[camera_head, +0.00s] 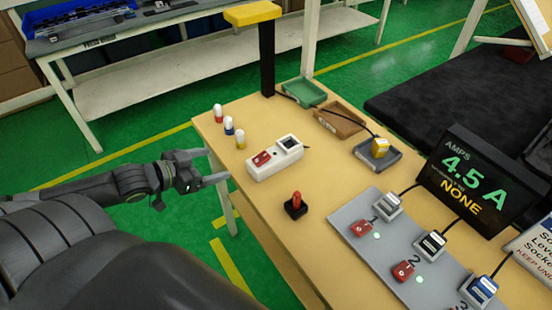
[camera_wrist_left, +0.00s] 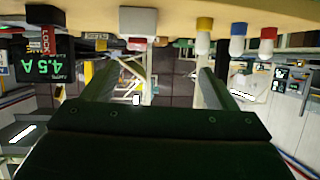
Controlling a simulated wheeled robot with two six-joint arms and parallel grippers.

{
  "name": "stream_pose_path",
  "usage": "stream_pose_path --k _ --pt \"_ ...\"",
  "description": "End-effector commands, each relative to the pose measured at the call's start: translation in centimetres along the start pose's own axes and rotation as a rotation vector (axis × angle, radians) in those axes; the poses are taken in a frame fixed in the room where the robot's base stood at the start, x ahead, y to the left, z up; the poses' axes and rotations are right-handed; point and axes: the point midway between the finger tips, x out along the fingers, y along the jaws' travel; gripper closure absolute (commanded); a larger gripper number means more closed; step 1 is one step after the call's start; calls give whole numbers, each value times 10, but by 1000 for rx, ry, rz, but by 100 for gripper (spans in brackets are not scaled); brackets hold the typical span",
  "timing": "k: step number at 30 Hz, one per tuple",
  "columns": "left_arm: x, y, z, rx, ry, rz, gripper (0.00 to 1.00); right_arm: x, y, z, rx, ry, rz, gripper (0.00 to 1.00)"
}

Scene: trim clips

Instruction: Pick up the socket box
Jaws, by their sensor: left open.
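The socket box (camera_head: 273,160) is a white box with a red rocker switch and a dark socket on its top. It sits on the wooden table near its left edge. In the left wrist view, which is upside down, a white box that looks like it (camera_wrist_left: 138,22) shows at the top middle. My left gripper (camera_head: 212,168) is open and empty, just left of the box past the table edge, apart from it. Its two fingers also show in the left wrist view (camera_wrist_left: 157,78), with nothing between them. My right gripper is not in view.
Three capped pegs, red, blue and yellow (camera_head: 240,139), stand behind the box. A red lever on a black base (camera_head: 295,205) stands in front. A grey panel (camera_head: 349,214) with switches and plugs, an amps display (camera_head: 466,180) and small trays (camera_head: 304,92) are to the right.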

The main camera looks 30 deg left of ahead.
Motion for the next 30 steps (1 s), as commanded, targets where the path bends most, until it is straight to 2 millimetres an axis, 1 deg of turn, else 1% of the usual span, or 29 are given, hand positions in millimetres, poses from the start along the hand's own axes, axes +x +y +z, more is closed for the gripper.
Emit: stream_pose_path --k 1,3,5,8,19,25,30 --pt "-2 11 -8 2 5 32 20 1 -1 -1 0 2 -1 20" --pt "-4 21 -15 0 10 60 20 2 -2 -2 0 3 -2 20" --pt "-3 26 -18 -1 14 73 20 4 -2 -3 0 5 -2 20" --pt "4 28 -18 -3 18 79 20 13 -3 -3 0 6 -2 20" --pt "47 31 -17 -2 20 78 20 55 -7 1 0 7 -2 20" --pt "73 33 -19 -4 22 79 20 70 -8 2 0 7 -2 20" --pt "95 35 -21 -7 22 78 20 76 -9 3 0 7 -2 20"
